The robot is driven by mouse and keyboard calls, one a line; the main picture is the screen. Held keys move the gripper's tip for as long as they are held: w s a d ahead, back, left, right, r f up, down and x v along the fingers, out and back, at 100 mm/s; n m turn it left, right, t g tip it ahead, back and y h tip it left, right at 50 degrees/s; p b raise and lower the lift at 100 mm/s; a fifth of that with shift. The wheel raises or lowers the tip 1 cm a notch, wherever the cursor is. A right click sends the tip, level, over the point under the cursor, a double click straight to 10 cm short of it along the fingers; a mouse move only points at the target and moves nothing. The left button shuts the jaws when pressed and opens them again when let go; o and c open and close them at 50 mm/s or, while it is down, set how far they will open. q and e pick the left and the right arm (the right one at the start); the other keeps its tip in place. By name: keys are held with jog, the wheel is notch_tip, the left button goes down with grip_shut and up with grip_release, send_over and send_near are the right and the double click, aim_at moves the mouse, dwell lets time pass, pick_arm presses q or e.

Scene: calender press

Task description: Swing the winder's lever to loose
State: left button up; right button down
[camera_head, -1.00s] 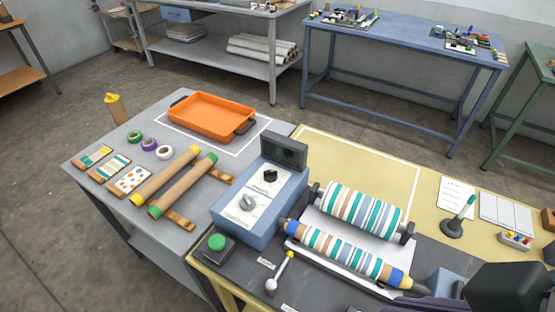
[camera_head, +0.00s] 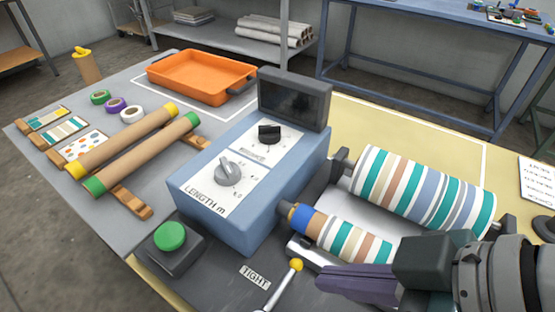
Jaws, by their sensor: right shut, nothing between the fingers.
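The winder's lever (camera_head: 283,287) is a thin metal rod with a yellow ball knob (camera_head: 296,265), in front of the winder at the bottom middle. A label reading TIGHT (camera_head: 254,276) lies just left of the knob. The winder's lower roll (camera_head: 343,240) has striped material and a blue end; a larger striped roll (camera_head: 425,190) lies behind it. My right gripper (camera_head: 325,280) comes in from the lower right, its dark purple fingers shut and empty, close to the right of the lever in the picture. It hides part of the lower roll. My left gripper is out of view.
A blue control box (camera_head: 215,235) with dials and a dark screen (camera_head: 295,98) stands left of the rolls. A green button (camera_head: 170,237) is at its front left. Cardboard tubes (camera_head: 140,150) and an orange tray (camera_head: 201,78) occupy the grey table.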

aim_at(285, 281)
jog(key=shift+f, duration=0.1)
jog(key=b+x, duration=0.2)
jog(key=x, duration=0.7)
jog(key=shift+w+a+f, duration=0.2)
jog(key=shift+a+f, duration=0.1)
jog(key=shift+f, duration=0.05)
jog(key=shift+s+d+r, duration=0.1)
jog(key=shift+s, duration=0.05)
jog(key=shift+d+m+t+p, duration=0.1)
jog(key=shift+m+t+p, duration=0.2)
jog(key=shift+m+p, duration=0.1)
